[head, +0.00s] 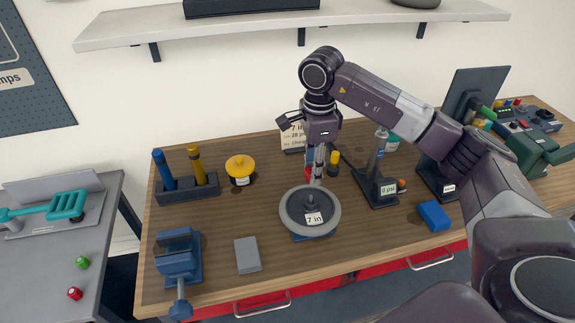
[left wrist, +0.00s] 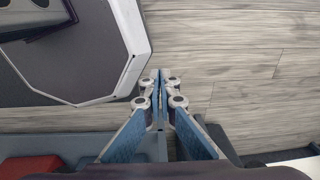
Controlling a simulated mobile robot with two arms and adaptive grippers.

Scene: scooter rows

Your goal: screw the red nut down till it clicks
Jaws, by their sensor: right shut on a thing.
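The small wheel (head: 291,222) with a "7 in" label lies flat on a blue base on the wooden bench in the head view. My right gripper (head: 314,181) points down over the wheel's centre and is shut on a small red piece (head: 308,172), which looks like the red nut. The fingers hide most of it, and I cannot tell how it sits on the spindle. My left gripper (left wrist: 159,76) shows only in the left wrist view. Its fingertips are together, with nothing seen between them, above the floor.
The wooden bench holds a blue vise (head: 178,255), a grey block (head: 247,255), a yellow dome (head: 240,166), a gauge stand marked "0 psi" (head: 378,188) and a blue block (head: 433,216). A grey side table has a green piece (head: 82,262) and a red piece (head: 75,293).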

